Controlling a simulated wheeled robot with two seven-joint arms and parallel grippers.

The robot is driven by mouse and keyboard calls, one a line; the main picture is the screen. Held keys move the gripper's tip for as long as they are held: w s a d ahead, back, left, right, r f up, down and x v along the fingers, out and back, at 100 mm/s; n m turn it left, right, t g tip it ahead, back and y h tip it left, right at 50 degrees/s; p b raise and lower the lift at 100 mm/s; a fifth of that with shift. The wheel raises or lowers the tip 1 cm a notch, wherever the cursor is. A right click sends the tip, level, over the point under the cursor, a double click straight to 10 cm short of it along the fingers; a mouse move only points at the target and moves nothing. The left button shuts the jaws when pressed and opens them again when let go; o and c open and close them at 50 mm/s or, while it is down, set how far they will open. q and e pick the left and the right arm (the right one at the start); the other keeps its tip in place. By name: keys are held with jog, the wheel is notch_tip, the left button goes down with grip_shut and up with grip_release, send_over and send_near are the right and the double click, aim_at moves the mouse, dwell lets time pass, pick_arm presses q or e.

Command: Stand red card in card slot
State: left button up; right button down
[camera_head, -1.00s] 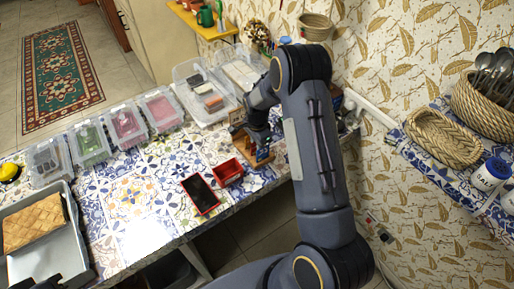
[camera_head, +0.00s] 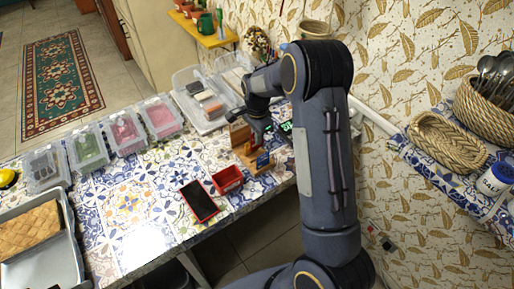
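A small wooden stand (camera_head: 258,164), which may be the card slot, is on the tiled counter beside a small red open box (camera_head: 228,179). My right gripper (camera_head: 262,136) is close behind and above the stand. Its fingers are small and dark, so I cannot tell whether they are open or what they hold. I cannot make out a red card for certain; the gripper and arm may hide it. A black, red-edged flat piece (camera_head: 198,200) lies left of the red box.
Several clear plastic bins (camera_head: 124,133) line the counter's far side. A larger clear bin (camera_head: 187,82) stands behind the stand. A grey tray (camera_head: 68,250) with a woven brown block (camera_head: 28,229) is at the left. The tiled counter (camera_head: 128,203) is clear in the middle.

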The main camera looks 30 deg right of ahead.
notch_tip(320, 180, up, 2)
jog(key=shift+r, duration=0.5)
jog(key=shift+r+p, duration=1.85)
jog(key=shift+r, duration=0.25)
